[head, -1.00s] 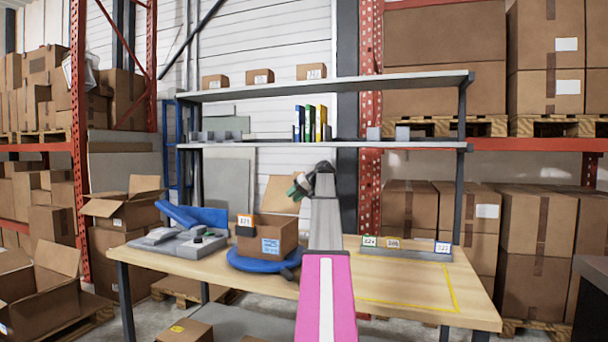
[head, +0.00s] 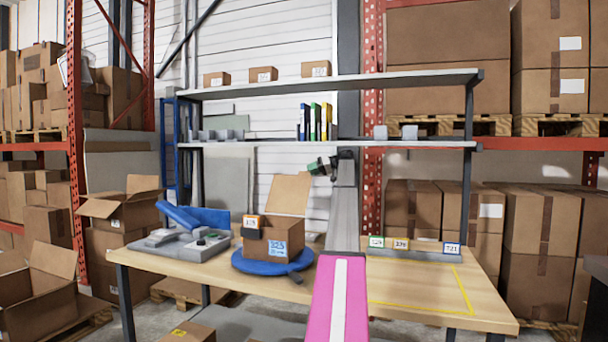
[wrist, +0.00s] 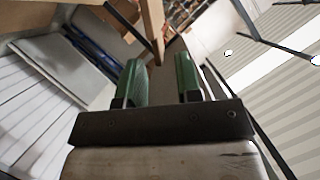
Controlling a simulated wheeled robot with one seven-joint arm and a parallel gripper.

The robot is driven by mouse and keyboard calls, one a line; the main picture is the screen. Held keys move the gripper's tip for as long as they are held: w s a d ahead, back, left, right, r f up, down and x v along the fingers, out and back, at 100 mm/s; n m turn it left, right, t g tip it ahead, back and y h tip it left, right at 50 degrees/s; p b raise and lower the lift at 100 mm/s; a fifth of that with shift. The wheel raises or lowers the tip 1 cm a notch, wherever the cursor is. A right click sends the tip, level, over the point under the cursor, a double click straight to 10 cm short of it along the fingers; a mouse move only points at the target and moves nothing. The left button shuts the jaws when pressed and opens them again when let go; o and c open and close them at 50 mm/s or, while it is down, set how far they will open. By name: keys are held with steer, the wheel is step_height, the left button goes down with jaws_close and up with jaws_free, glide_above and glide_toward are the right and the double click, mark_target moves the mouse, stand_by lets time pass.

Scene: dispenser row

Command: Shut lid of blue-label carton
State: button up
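The blue-label carton (head: 262,238) sits on a blue round turntable (head: 258,264) on the bench, its blue label facing me. Its lid (head: 290,193) stands raised at the back, leaning right. My gripper (head: 317,166) is in the air just right of the lid's upper part, above the bench. In the wrist view my gripper (wrist: 162,82) has its two green fingers spread apart with nothing visible between the tips. A brown board edge (wrist: 152,25), apparently the lid, shows just beyond the fingers; I cannot tell whether they touch.
An orange-edged tag (head: 251,222) is at the carton's left corner. A grey device with a blue part (head: 190,242) stands left of the turntable. Small numbered cards (head: 400,244) line the bench's back right. A yellow-outlined area (head: 420,285) is clear. Shelves (head: 330,144) cross behind.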

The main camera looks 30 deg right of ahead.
mark_target(304, 172)
steer(key=x, duration=0.4)
jaws_close()
